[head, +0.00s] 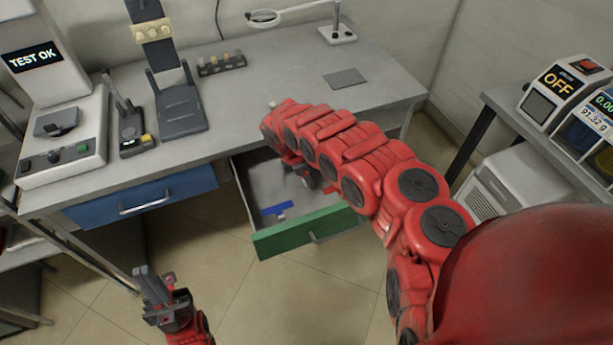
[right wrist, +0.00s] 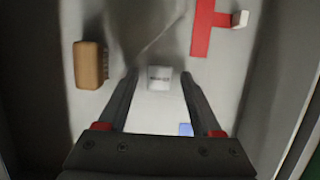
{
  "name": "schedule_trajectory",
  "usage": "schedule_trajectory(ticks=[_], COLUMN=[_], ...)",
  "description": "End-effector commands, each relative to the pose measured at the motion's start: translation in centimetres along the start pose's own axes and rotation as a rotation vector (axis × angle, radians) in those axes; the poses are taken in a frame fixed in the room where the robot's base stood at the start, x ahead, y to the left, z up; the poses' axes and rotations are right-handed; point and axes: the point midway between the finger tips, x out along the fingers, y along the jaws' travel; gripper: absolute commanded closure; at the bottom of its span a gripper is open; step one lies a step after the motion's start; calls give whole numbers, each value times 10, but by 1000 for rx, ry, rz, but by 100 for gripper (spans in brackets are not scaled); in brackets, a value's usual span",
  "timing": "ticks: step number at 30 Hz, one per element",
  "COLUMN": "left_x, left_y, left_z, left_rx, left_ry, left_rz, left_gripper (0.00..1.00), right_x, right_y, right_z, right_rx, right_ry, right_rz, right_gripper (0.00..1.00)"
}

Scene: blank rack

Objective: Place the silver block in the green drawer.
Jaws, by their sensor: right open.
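The green drawer (head: 315,232) is pulled out under the workbench. My right arm reaches over it, and my right gripper (head: 306,180) is partly hidden low at the drawer's back. In the right wrist view, my right gripper (right wrist: 160,75) points down into the drawer with its fingers apart.
In the drawer lie a brown block (right wrist: 89,65), a red T-shaped piece (right wrist: 205,30) and a blue piece (head: 277,209). A blue drawer (head: 140,200) is shut at left. Devices stand on the bench's left; its right top (head: 385,95) is mostly clear.

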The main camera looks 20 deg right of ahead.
Motion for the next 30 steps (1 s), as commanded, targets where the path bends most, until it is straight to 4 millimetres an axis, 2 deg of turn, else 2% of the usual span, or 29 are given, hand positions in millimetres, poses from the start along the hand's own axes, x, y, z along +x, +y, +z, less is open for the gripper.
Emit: schedule_trajectory(ticks=[5,15,17,19,24,30], left_x=[0,0,0,7,10,10], left_y=[0,0,0,0,0,0], left_z=[0,0,0,-1,-2,-2], left_rx=[0,0,0,0,0,0], left_ry=[0,0,0,0,0,0], left_rz=[0,0,0,0,0,0], left_gripper=[100,100,100,100,100,100], right_x=[-21,-88,-97,-109,-120,-120], right_y=[0,2,1,1,1,0], right_z=[2,2,1,2,0,0], right_rx=[-1,0,-1,2,0,0], right_ry=[-3,-4,-3,-1,1,1], right_rz=[1,6,4,2,3,1], right_gripper=[33,33,33,33,33,33])
